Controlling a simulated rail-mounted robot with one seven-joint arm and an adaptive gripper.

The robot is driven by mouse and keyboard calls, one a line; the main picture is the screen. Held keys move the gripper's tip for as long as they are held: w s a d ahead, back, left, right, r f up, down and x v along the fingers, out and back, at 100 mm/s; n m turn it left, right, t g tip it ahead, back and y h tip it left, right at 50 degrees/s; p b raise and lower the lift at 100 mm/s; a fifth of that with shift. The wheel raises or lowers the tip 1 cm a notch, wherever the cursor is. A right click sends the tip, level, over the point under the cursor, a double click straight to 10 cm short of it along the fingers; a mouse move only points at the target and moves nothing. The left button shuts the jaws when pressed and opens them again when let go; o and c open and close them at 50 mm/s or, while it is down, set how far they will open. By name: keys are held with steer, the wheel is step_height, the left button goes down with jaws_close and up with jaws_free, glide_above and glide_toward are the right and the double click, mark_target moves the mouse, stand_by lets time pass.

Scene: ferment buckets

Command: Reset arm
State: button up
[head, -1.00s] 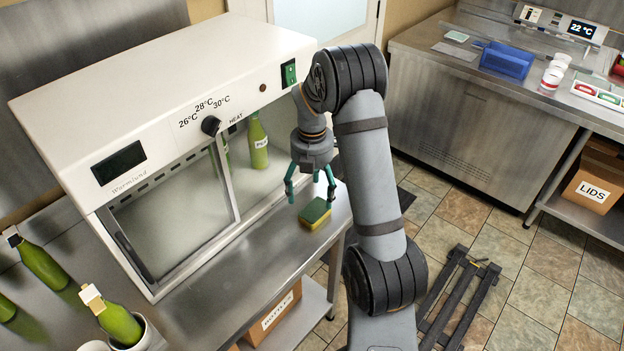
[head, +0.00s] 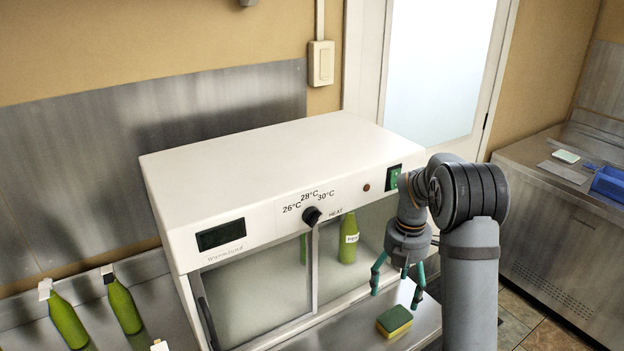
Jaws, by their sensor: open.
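My gripper (head: 396,292) has teal fingers and hangs pointing down in front of the right side of the white warming cabinet (head: 270,165). Its fingers are spread open with nothing between them. It is above the steel counter (head: 345,335), near a green and yellow sponge (head: 394,321) and apart from it. My arm comes in from the lower right, bent at the elbow.
A green bottle with a white label (head: 348,240) stands inside the cabinet behind the glass. Green bottles (head: 66,318) (head: 123,304) are at the left on the counter. A blue bin (head: 609,184) sits on the far right bench. A white door (head: 440,70) is behind.

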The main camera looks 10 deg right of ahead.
mark_target(392, 314)
step_height(392, 314, down, 11)
steer(key=shift+r+p, duration=0.1)
steer(key=shift+p, duration=0.25)
steer(key=shift+r+b, duration=0.3)
steer(key=shift+r, duration=1.9)
